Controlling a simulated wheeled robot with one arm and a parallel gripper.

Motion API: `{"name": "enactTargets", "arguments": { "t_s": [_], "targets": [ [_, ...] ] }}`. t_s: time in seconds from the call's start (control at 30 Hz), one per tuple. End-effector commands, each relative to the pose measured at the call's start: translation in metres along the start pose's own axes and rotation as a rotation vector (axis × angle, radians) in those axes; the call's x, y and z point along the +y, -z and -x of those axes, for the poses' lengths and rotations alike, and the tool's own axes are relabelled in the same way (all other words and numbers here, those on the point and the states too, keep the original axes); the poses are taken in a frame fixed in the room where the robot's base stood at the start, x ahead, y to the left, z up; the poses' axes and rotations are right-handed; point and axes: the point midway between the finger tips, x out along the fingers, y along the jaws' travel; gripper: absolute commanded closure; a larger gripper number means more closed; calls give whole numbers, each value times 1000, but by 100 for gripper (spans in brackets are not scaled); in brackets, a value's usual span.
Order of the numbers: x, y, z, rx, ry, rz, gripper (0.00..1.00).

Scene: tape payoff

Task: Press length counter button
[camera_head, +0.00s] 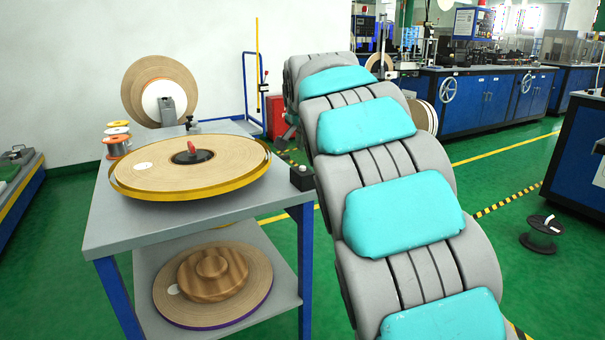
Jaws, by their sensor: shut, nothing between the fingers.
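A small dark box with a round knob-like top (301,177) sits at the right edge of the grey table; it looks like the length counter button, but no label or display can be read. My arm rises across the middle of the picture and bends down at its far end. My gripper (287,136) shows only as a small grey part at the left edge of my arm, beyond and above the box and apart from it in the picture. It is shut and holds nothing; most of it is hidden behind my arm.
The grey table (110,225) holds a large tape reel (150,178) in a yellow-rimmed tray with a red-topped hub. Another reel (240,300) lies on the lower shelf. Wire spools (117,143) stand behind. A black spool (541,235) stands on the open green floor at right.

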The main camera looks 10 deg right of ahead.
Motion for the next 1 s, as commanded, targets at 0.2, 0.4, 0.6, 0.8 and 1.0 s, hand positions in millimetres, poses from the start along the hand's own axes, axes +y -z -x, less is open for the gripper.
{"name": "enactTargets", "arguments": {
  "t_s": [0.2,0.4,0.6,0.8,1.0],
  "targets": [
    [12,-12,-16,0,0,0,100],
    [13,-13,-18,0,0,0,100],
    [13,-13,-18,0,0,0,100],
    [13,-13,-18,0,0,0,100],
    [13,-13,-18,0,0,0,100]
  ]
}}
